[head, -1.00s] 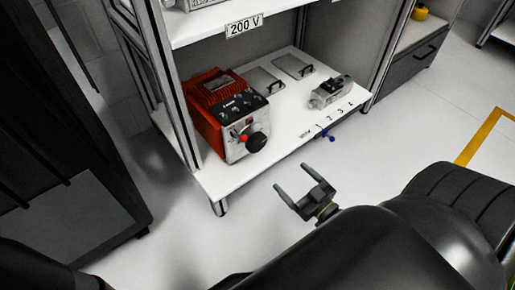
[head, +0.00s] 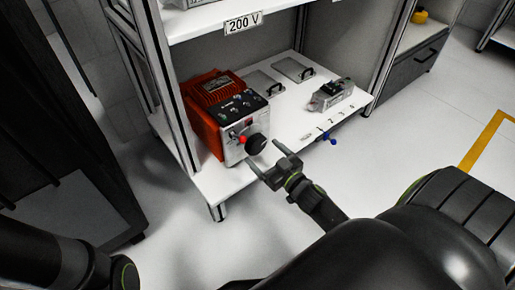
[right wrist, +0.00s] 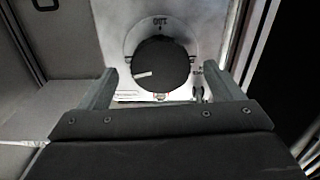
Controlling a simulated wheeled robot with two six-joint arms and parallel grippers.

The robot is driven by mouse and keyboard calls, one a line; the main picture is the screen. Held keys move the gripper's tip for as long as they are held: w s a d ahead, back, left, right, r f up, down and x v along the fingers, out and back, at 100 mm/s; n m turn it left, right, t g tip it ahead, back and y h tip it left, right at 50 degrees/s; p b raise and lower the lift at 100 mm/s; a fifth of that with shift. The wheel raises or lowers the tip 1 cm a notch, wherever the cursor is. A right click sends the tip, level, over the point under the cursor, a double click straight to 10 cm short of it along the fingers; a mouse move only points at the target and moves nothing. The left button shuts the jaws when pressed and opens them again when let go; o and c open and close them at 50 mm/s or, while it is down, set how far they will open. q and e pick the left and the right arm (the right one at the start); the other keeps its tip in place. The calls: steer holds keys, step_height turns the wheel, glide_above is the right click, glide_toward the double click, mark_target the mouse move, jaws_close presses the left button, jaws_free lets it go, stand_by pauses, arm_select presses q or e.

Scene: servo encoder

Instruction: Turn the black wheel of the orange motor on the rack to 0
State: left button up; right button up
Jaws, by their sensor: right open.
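The orange motor (head: 211,103) stands on the rack's lower white shelf, its silver front panel facing me. Its black wheel (head: 256,144) sticks out from the panel, beside a small red part (head: 242,139). In the right wrist view the black wheel (right wrist: 161,65) sits between the fingertips; a white mark on it points left and slightly down. A dial with lettering surrounds it, too small to read fully. My right gripper (head: 264,159) is open, just in front of the wheel, with no visible grip on it. At the lower left of the head view a dark arm part of mine shows, without its gripper.
The lower shelf (head: 215,185) also holds a grey device (head: 331,94) at right and two flat plates with handles behind. A blue valve-like part (head: 327,136) is at the front edge. A rack post (head: 173,90) stands left of the motor.

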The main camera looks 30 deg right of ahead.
mark_target(258, 148)
steer(key=shift+w+a, duration=0.15)
steer(key=shift+w, duration=1.9)
steer(key=c, duration=1)
